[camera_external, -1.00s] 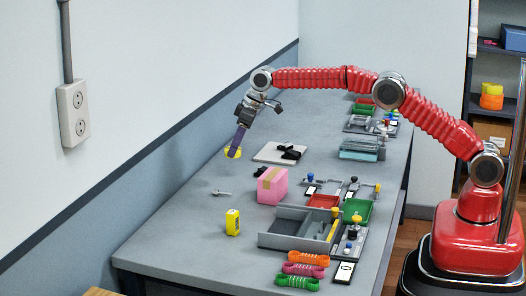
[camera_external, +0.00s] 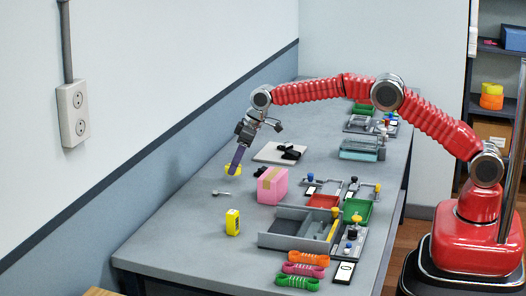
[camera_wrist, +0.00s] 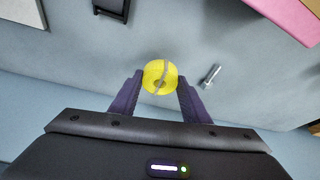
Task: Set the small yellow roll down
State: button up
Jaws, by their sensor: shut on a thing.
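The small yellow roll (camera_wrist: 161,77) is round, with a greyish band across its face, in the wrist view. My gripper (camera_wrist: 159,83) is shut on it, with a dark purple finger on each side. In the external view the yellow roll (camera_external: 233,170) shows at the tips of my gripper (camera_external: 235,164), close to the grey table (camera_external: 185,225). I cannot tell whether the roll touches the table.
A small metal bolt-like piece (camera_wrist: 210,76) lies right of the roll. A pink box (camera_external: 272,187), a yellow block (camera_external: 233,222) and a grey tray (camera_external: 285,241) stand nearby. A pale board (camera_external: 267,153) with black pieces lies behind.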

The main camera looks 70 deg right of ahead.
aim_at(236, 173)
jog(key=shift+f, duration=1.85)
jog(key=o, duration=1)
jog(key=shift+f, duration=0.1)
jog(key=shift+o, duration=0.2)
jog(key=shift+r, duration=0.2)
jog(key=v, duration=1.2)
